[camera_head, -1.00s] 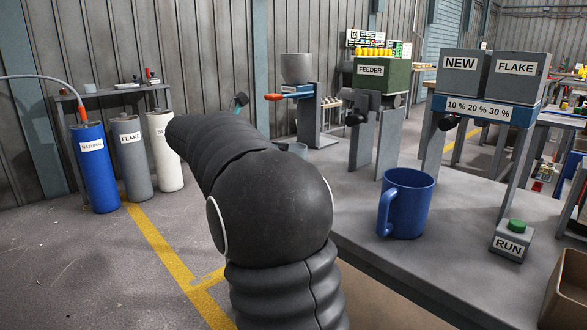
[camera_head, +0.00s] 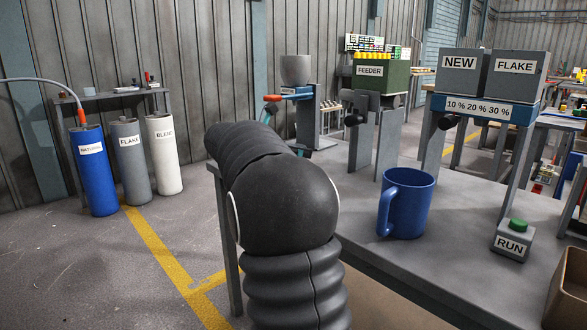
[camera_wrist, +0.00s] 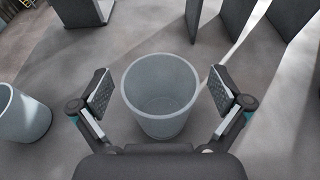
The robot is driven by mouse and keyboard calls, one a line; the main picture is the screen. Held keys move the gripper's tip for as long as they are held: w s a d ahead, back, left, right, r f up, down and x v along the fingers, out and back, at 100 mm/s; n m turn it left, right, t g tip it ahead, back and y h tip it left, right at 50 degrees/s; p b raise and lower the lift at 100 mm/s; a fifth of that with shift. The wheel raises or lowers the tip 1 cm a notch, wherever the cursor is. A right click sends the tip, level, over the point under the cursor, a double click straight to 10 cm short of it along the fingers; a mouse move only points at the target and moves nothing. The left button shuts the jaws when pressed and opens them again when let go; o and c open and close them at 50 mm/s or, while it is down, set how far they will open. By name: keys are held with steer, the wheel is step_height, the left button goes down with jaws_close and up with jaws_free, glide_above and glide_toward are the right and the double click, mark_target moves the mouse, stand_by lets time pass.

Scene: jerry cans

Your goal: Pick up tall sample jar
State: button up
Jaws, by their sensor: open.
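A grey, translucent, open-topped jar (camera_wrist: 160,98) stands upright between my fingers in the wrist view, its mouth toward the camera. My gripper (camera_wrist: 161,90) is open, with one finger on each side of the jar and a visible gap on both sides. A second similar jar (camera_wrist: 22,116) stands at the left edge of the wrist view, outside the fingers. From above I cannot tell which jar is taller. In the head view my arm hides both jars and most of the gripper.
On the bench (camera_head: 350,205) are a blue mug (camera_head: 406,203), a RUN button box (camera_head: 512,241) and a feeder stand (camera_head: 380,75). Grey upright plates (camera_wrist: 245,30) stand beyond the jar in the wrist view. Labelled cylinders (camera_head: 131,160) stand on the floor at left.

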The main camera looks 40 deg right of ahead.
steer(key=c, duration=1.2)
steer(key=shift+c, duration=0.2)
steer(key=shift+r, duration=0.1)
